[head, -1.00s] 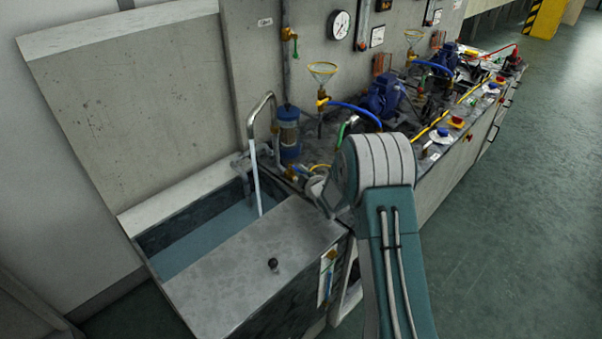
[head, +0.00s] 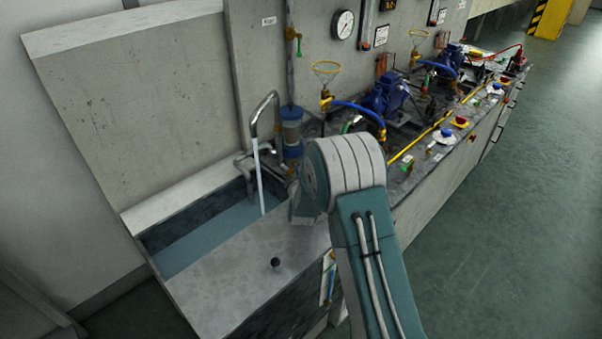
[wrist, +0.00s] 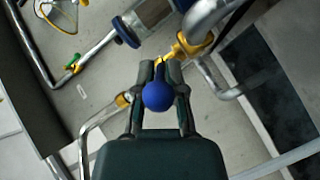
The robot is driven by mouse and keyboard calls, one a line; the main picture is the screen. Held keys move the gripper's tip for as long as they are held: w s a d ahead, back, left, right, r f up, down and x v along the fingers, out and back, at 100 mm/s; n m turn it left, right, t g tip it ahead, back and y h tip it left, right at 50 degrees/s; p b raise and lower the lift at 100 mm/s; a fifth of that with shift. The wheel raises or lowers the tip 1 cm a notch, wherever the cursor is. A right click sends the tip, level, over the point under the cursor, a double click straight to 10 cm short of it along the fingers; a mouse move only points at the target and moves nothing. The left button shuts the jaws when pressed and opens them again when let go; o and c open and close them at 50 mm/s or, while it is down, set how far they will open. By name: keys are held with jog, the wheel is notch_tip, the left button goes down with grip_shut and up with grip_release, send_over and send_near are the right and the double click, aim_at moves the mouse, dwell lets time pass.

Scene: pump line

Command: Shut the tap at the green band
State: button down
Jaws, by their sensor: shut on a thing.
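In the wrist view, my gripper (wrist: 160,72) is shut on a lever with a round blue knob (wrist: 158,96). The knob sits between the two fingers. The lever runs to a brass tap body (wrist: 190,46) on grey pipework, just beyond the fingertips. No green band on this tap can be made out. In the head view, my arm hides the gripper and the lever. A pale stream of water (head: 258,180) falls from the bent metal spout (head: 263,104) into the sink (head: 205,237).
A blue-capped clear filter (head: 292,133) stands beside the spout, and shows close by in the wrist view (wrist: 152,12). A wall valve with a green handle (head: 298,46) is above. Blue pumps (head: 384,96) and hoses crowd the bench at right. The floor (head: 500,230) is clear.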

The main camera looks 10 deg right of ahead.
jog(key=shift+s+a+f+m+g+h, duration=0.15)
jog(key=shift+a+m+g+h, duration=0.2)
jog(key=shift+m+h, duration=0.45)
jog(key=shift+a+f+m+g+h, duration=0.15)
jog(key=shift+a+m+g+h, duration=0.15)
jog(key=shift+m+h, duration=0.5)
jog(key=shift+s+a+f+m+g+h, duration=0.15)
jog(key=shift+a+m+g+h, duration=0.25)
jog(key=shift+h, duration=0.6)
jog(key=shift+w+d+m, duration=0.1)
jog(key=shift+m, duration=0.2)
jog(key=c, duration=0.7)
grip_release()
jog(key=shift+r, duration=0.2)
jog(key=shift+w, duration=0.1)
jog(key=shift+r, duration=0.1)
jog(key=v, duration=1.2)
jog(key=shift+a+f, duration=0.25)
jog(key=shift+f, duration=0.05)
